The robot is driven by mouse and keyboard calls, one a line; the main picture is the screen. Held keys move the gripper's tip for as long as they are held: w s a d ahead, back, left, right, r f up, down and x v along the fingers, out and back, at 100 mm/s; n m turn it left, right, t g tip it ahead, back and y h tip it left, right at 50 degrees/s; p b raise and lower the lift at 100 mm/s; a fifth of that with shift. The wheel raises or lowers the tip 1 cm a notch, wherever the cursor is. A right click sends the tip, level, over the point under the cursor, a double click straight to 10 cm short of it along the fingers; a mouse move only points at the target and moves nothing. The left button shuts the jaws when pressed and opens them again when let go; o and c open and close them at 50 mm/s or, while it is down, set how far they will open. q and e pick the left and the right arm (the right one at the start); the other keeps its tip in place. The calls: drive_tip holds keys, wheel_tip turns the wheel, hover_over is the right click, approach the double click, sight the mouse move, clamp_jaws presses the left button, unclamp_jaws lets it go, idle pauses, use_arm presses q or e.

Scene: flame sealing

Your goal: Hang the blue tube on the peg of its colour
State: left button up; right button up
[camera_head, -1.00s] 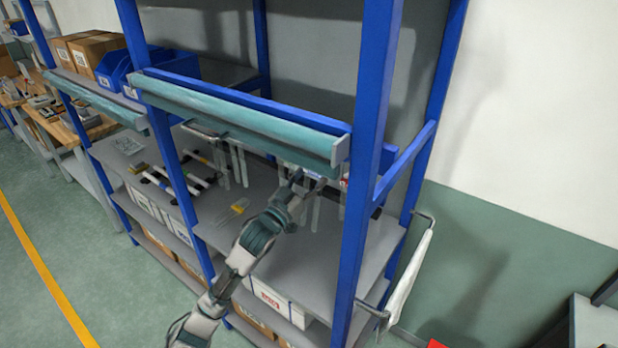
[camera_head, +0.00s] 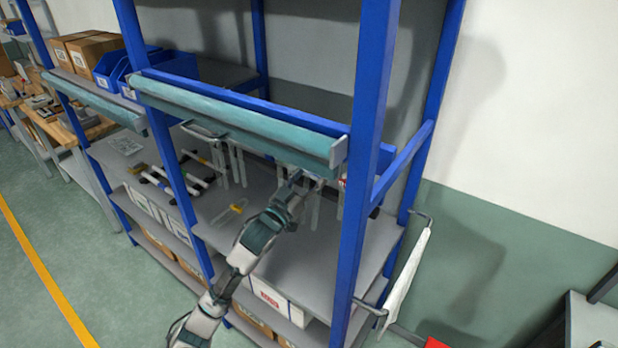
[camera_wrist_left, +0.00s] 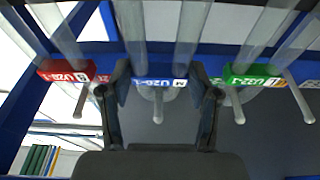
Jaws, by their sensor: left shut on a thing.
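In the left wrist view, the blue-labelled clear tube (camera_wrist_left: 150,83) sits between the fingers of my left gripper (camera_wrist_left: 160,75), which is shut on its label block. A grey peg (camera_wrist_left: 158,106) with a round base shows just beneath the blue label; I cannot tell whether the tube rests on it. In the head view my left gripper (camera_head: 303,182) is under the front beam of the rack, among hanging clear tubes. The blue tube is hard to pick out there. My right gripper is not in view.
A red-labelled tube (camera_wrist_left: 65,70) and a green-labelled tube (camera_wrist_left: 252,77) flank the blue one closely, each with a peg. The teal-faced beam (camera_head: 235,122) runs above and in front. A blue post (camera_head: 365,170) stands to the right.

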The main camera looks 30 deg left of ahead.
use_arm(q)
drive_tip(key=shift+f, duration=0.1)
drive_tip(key=o, duration=1.2)
drive_tip(key=shift+w, duration=0.1)
drive_tip(key=shift+o, duration=1.1)
drive_tip(key=d+b+v, duration=0.1)
drive_tip(key=v, duration=0.8)
drive_tip(key=shift+a+r, duration=0.4)
drive_tip(key=shift+a, duration=0.05)
idle(0.3)
